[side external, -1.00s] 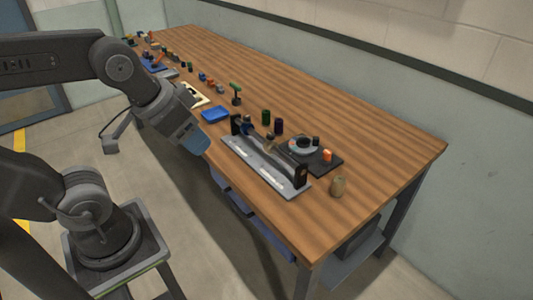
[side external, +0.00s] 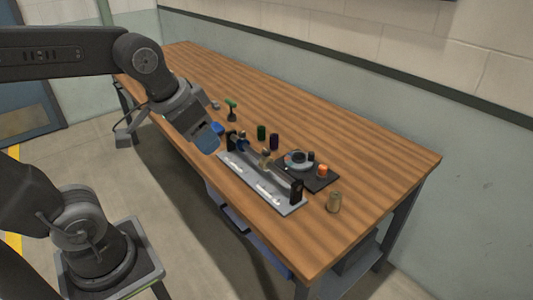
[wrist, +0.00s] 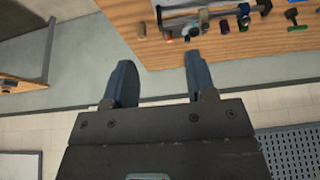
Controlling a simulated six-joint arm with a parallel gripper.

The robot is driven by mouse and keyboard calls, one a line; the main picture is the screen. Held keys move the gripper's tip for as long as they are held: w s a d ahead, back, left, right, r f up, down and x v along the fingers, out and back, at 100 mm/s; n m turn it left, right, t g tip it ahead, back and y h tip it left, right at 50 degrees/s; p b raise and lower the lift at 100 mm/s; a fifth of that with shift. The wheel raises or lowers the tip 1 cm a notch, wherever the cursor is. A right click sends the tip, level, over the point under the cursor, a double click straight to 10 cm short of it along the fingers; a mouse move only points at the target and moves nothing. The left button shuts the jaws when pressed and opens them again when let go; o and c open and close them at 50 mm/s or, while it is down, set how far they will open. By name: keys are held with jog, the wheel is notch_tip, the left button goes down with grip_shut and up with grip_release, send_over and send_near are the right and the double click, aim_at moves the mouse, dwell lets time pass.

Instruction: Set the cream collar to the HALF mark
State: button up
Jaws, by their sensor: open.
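A grey fixture (side external: 287,206) with a dark rail between black end posts stands near the table's front edge. A small cream or tan piece (side external: 265,158) is on or beside the rail; it may be the cream collar, but I cannot be sure. The HALF mark cannot be read. My gripper (side external: 207,141) is above the front table edge, left of the fixture, and holds nothing visible. In the wrist view my gripper (wrist: 160,80) has its fingers spread, with floor between them. Part of the fixture shows at the top of that view.
The back of the wooden table (side external: 370,165) is clear.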

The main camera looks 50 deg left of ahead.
jog(key=w+a+g, duration=0.2)
jog(key=w+a, duration=0.2)
jog(key=w, duration=0.9)
jog(key=g, duration=0.3)
send_over(267, 150)
notch_tip(267, 150, down, 10)
jog(key=r, duration=0.1)
notch_tip(267, 150, down, 14)
jog(key=shift+r, duration=0.15)
grip_shut()
